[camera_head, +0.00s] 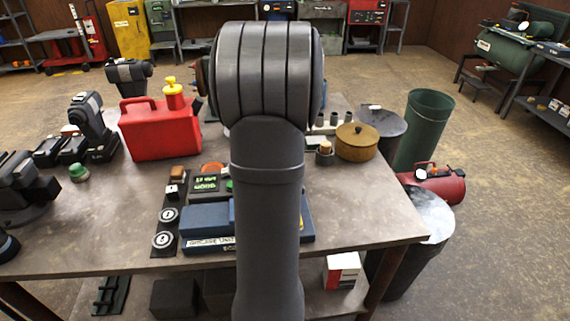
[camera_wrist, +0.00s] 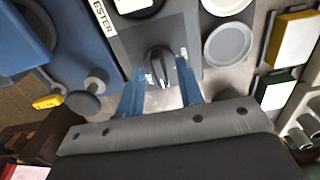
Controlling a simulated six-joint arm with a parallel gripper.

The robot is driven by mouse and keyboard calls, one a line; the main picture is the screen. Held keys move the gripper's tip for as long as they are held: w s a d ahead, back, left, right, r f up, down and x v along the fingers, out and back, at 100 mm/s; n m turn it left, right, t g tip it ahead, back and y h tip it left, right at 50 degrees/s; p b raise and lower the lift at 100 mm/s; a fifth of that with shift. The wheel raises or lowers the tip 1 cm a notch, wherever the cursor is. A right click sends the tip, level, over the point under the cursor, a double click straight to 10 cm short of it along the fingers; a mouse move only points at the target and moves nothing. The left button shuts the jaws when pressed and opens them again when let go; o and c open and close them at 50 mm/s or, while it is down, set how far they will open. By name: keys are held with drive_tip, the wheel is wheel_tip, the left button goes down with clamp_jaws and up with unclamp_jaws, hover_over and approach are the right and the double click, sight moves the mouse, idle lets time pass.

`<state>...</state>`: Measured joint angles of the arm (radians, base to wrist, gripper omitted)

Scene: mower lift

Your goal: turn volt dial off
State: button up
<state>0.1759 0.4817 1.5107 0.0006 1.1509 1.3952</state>
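In the wrist view a dark ridged dial knob (camera_wrist: 158,62) sits on a dark grey panel (camera_wrist: 128,45). Part of a white label reading "ESTER" (camera_wrist: 103,18) shows at the panel's upper left. My gripper (camera_wrist: 162,75) has its two blue fingers on either side of the knob, tips close to the panel. Small gaps seem to show between fingers and knob, so it looks open and not clamped. In the head view my arm hides the gripper and the knob. A device with a lit green display (camera_head: 206,184) shows left of my arm.
In the wrist view a grey round disc (camera_wrist: 228,44) and a yellow-and-white block (camera_wrist: 290,38) lie right of the panel. A blue case (camera_wrist: 62,40) is at left. In the head view a red jerrycan (camera_head: 160,135) and a tan round pot (camera_head: 357,142) stand on the workbench (camera_head: 365,205).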

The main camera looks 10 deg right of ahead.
clamp_jaws()
drive_tip(key=shift+n, duration=0.3)
drive_tip(key=n, duration=0.3)
drive_tip(key=shift+n, duration=0.4)
drive_tip(key=n, duration=0.9)
drive_tip(key=shift+n, duration=2.3)
